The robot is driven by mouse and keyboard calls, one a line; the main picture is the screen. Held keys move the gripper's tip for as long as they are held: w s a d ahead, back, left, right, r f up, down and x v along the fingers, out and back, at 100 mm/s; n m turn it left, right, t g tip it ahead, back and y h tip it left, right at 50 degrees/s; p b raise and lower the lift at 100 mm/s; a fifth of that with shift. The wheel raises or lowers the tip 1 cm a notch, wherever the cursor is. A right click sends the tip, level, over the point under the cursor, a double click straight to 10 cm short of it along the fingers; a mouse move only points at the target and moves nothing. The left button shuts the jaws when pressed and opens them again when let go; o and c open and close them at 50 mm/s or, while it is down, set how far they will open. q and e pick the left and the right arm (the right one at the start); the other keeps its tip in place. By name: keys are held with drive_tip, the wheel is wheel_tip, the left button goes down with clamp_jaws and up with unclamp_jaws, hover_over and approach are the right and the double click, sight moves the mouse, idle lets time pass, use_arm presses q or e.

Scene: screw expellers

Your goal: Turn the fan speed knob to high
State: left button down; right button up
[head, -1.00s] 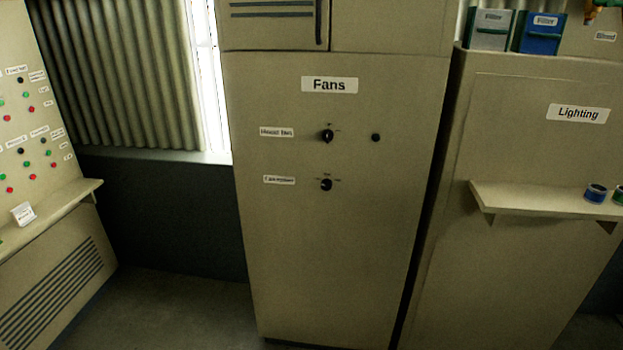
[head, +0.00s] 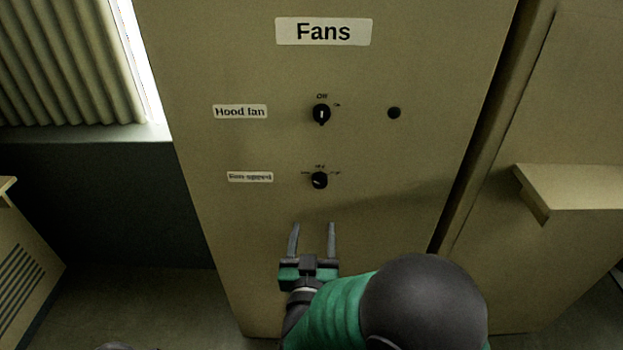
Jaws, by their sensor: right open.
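The fan speed knob (head: 319,181) is a small black rotary knob on the beige Fans cabinet (head: 380,220), right of a small label (head: 250,177) whose print is blurred. Its pointer seems turned toward the left, but the marks around it are too small to read surely. My right gripper (head: 313,226) is open and empty. Its two grey fingers point up, just below the knob in the picture and apart from it. My left gripper is not in view.
The hood fan knob (head: 321,114) sits above the speed knob, with a round black button (head: 394,113) to its right. A shelf (head: 575,190) juts out at the right. A curtain (head: 70,65) hangs at the left.

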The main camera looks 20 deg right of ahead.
drive_tip(key=p, duration=0.1)
approach(319, 184)
drive_tip(key=p+x, duration=0.1)
drive_tip(key=x, duration=0.6)
drive_tip(key=shift+w+d, duration=0.1)
drive_tip(key=shift+w, duration=0.2)
drive_tip(key=shift+w+d+r+p, duration=0.15)
drive_tip(key=shift+w+d+p, duration=0.15)
drive_tip(key=shift+w, duration=0.15)
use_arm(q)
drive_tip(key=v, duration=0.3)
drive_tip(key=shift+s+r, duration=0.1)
use_arm(e)
drive_tip(key=shift+c, duration=0.2)
drive_tip(key=shift+c, duration=1.2)
clamp_jaws()
